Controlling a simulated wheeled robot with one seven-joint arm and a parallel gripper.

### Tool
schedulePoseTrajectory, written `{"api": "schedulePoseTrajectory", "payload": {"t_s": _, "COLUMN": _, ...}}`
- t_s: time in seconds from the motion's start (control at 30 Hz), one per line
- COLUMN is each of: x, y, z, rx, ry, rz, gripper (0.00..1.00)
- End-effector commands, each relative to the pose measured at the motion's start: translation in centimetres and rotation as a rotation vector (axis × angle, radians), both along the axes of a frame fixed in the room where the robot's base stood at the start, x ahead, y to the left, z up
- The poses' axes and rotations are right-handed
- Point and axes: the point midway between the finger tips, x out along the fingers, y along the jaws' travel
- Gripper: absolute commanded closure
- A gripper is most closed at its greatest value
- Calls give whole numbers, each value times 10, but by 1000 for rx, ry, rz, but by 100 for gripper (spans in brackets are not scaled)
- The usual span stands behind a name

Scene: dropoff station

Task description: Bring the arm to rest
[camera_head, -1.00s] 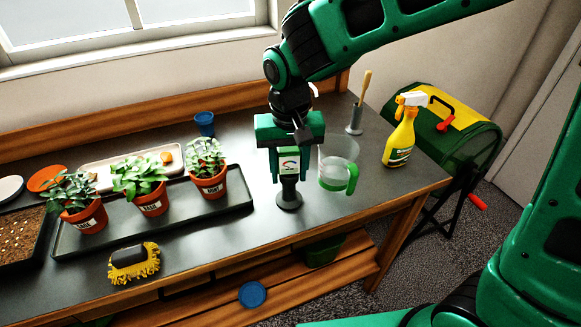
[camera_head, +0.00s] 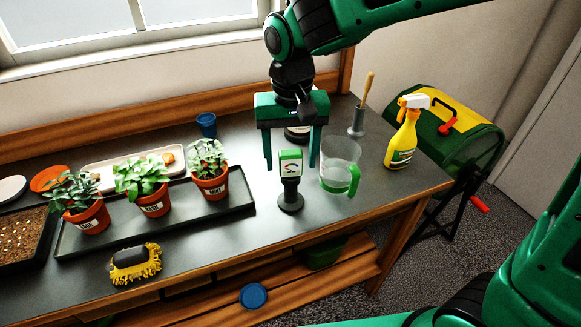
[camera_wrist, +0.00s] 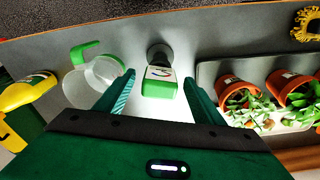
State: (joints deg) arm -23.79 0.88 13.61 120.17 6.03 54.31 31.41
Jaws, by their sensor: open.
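My gripper (camera_head: 291,162) is open and empty above the table (camera_head: 226,243), its two green fingers pointing down. A small green and white device on a black round stand (camera_head: 290,183) stands upright just in front of the fingers. In the wrist view the device (camera_wrist: 159,82) shows beyond and between the fingertips (camera_wrist: 160,88), and I see no grip on it. My arm reaches in from the upper right of the head view.
A clear jug with a green handle (camera_head: 340,168) stands close right of the device. A yellow spray bottle (camera_head: 403,140) stands farther right. A wooden-handled tool (camera_head: 367,88) stands behind.

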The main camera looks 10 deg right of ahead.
Motion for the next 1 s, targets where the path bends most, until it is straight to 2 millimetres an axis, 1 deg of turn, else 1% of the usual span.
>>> {"api": "schedulePoseTrajectory", "payload": {"t_s": 0.03, "x": 0, "y": 0, "z": 11, "rx": 2, "ry": -3, "rz": -1, "gripper": 38}}
{"api": "schedulePoseTrajectory", "payload": {"t_s": 0.2, "x": -2, "y": 0, "z": 38, "rx": 2, "ry": -2, "rz": -1, "gripper": 38}}
{"api": "schedulePoseTrajectory", "payload": {"t_s": 0.3, "x": -3, "y": 0, "z": 48, "rx": 1, "ry": -1, "rz": -1, "gripper": 38}}
{"api": "schedulePoseTrajectory", "payload": {"t_s": 0.43, "x": -3, "y": -4, "z": 55, "rx": -2, "ry": 0, "rz": -5, "gripper": 38}}
{"api": "schedulePoseTrajectory", "payload": {"t_s": 0.47, "x": -2, "y": -8, "z": 56, "rx": -2, "ry": 0, "rz": -10, "gripper": 38}}
{"api": "schedulePoseTrajectory", "payload": {"t_s": 0.53, "x": -1, "y": -25, "z": 55, "rx": -9, "ry": 0, "rz": -30, "gripper": 38}}
{"api": "schedulePoseTrajectory", "payload": {"t_s": 0.57, "x": -1, "y": -35, "z": 55, "rx": -12, "ry": 0, "rz": -43, "gripper": 38}}
{"api": "schedulePoseTrajectory", "payload": {"t_s": 0.67, "x": -1, "y": -81, "z": 52, "rx": -26, "ry": 2, "rz": -99, "gripper": 38}}
{"api": "schedulePoseTrajectory", "payload": {"t_s": 0.7, "x": -4, "y": -104, "z": 50, "rx": -32, "ry": 4, "rz": -127, "gripper": 38}}
{"api": "schedulePoseTrajectory", "payload": {"t_s": 0.77, "x": -10, "y": -139, "z": 47, "rx": -39, "ry": 8, "rz": -170, "gripper": 38}}
{"api": "schedulePoseTrajectory", "payload": {"t_s": 0.8, "x": -17, "y": -162, "z": 45, "rx": -43, "ry": 11, "rz": -200, "gripper": 38}}
{"api": "schedulePoseTrajectory", "payload": {"t_s": 0.87, "x": -30, "y": -199, "z": 40, "rx": -47, "ry": 20, "rz": -249, "gripper": 38}}
{"api": "schedulePoseTrajectory", "payload": {"t_s": 0.9, "x": -41, "y": -222, "z": 36, "rx": -47, "ry": 25, "rz": -283, "gripper": 38}}
{"api": "schedulePoseTrajectory", "payload": {"t_s": 0.97, "x": -61, "y": -255, "z": 30, "rx": -46, "ry": 36, "rz": -335, "gripper": 38}}
{"api": "schedulePoseTrajectory", "payload": {"t_s": 1.0, "x": -77, "y": -276, "z": 25, "rx": -41, "ry": 43, "rz": -369, "gripper": 38}}
